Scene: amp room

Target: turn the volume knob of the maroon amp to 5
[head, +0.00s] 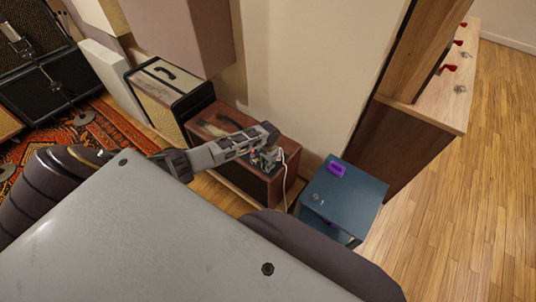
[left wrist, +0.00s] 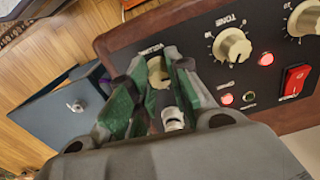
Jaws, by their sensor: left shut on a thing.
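The maroon amp (head: 223,120) stands against the wall in the head view, between a cream amp and a blue cabinet. Its dark control panel (left wrist: 190,40) fills the upper right of the left wrist view. My left gripper (head: 267,157) is at the amp's right end. In the left wrist view its green-padded fingers are shut on the cream volume knob (left wrist: 157,70), by the volume label. The fingers partly hide the knob and its scale, so I cannot read its setting. The tone knob (left wrist: 232,47) is beside it. My right gripper is not in view.
A silver plug (left wrist: 173,118) shows between the finger bases. A red switch (left wrist: 294,80) is on the panel. A white cable (head: 285,180) hangs by the amp. The blue cabinet (head: 350,192) stands close on the right. The wood floor (head: 470,200) farther right is clear.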

